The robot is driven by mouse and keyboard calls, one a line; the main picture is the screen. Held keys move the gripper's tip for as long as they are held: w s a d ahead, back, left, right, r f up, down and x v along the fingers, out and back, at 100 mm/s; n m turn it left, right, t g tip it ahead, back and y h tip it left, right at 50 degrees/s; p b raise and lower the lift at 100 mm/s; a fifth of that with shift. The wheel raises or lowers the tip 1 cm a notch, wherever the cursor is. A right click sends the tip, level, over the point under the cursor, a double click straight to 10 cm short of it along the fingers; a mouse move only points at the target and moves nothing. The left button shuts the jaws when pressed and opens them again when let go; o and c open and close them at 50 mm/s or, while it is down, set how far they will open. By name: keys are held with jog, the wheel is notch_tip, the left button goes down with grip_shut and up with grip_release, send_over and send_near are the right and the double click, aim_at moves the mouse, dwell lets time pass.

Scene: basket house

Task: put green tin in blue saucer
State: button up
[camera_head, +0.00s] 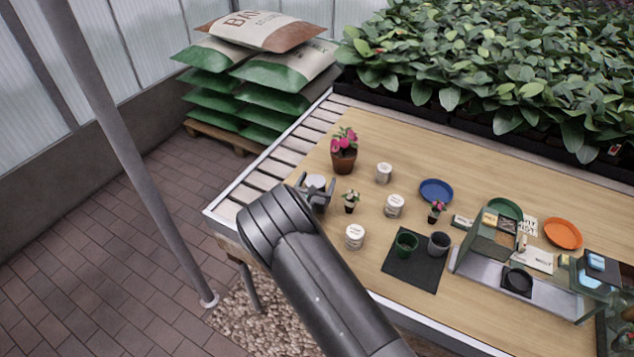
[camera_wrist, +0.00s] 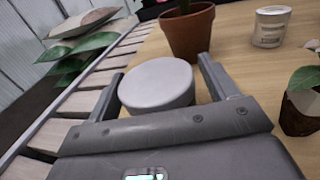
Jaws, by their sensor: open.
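The green tin (camera_head: 406,243) looks like a dark green open cup standing on the black mat (camera_head: 412,272) in the head view. The blue saucer (camera_head: 436,191) lies flat on the table behind it, slightly right, and looks empty. My gripper (camera_head: 316,192) is at the table's left part, well left of both. Its fingers are open on either side of a round, pale-topped tin (camera_wrist: 157,83) in the wrist view. I cannot tell whether they touch it. The green tin and the blue saucer are not visible in the wrist view.
A grey cup (camera_head: 438,244) stands close right of the green tin. White tins (camera_head: 394,206), a large flowerpot (camera_head: 344,160) and small potted flowers (camera_head: 437,212) stand around. A shelf stand (camera_head: 492,237) and an orange plate (camera_head: 563,233) are at the right.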

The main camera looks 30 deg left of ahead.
jog(key=s, duration=0.3)
jog(key=s+d, duration=0.1)
jog(key=s, duration=0.3)
jog(key=s+d, duration=0.1)
jog(key=s, duration=0.2)
jog(key=shift+s+r, duration=0.3)
jog(key=shift+s, duration=0.05)
